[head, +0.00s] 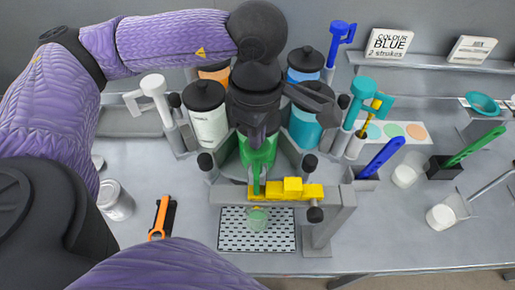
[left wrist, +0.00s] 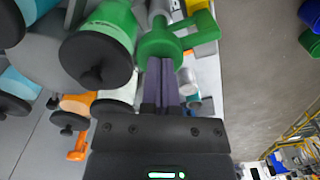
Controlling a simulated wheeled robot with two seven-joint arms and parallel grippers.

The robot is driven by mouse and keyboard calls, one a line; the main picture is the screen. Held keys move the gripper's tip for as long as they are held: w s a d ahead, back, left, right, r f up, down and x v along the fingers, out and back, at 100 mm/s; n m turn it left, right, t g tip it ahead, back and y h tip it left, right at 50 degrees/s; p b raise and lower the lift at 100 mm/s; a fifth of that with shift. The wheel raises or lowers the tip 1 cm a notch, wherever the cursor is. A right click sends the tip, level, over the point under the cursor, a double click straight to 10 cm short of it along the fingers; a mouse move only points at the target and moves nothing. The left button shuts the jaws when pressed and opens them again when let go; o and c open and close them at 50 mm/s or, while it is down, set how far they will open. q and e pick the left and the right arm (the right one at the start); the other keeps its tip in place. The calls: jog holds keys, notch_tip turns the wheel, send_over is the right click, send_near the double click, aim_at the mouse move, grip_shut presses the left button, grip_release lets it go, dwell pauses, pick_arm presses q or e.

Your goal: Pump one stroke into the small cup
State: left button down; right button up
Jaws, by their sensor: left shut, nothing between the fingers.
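The green drum (head: 262,152) stands at the front of the ring of drums. Its green pump head (left wrist: 160,42) shows at the top of the left wrist view. My left gripper (head: 258,138) is above the green drum, pointing down. Its fingers (left wrist: 162,68) are shut and empty, with their tips at the edge of the pump head; I cannot tell whether they touch it. The small cup (head: 258,217), clear and greenish, stands on the perforated tray (head: 228,238) below the yellow stepped bar (head: 292,188). The gripper hides much of the drum and pump. My right gripper is not in view.
White (head: 207,113), orange (head: 215,72), teal (head: 304,128) and blue (head: 303,66) drums surround the gripper. A card (head: 389,43) reads "COLOUR BLUE 2 strokes". White cups (head: 408,171) stand right.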

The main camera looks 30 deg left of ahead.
pick_arm(q)
jog(key=shift+r+p, duration=1.75)
jog(key=shift+r, duration=1.4)
jog(key=shift+r, duration=0.1)
notch_tip(320, 180, up, 6)
jog(key=p, duration=0.3)
jog(key=shift+p, duration=0.3)
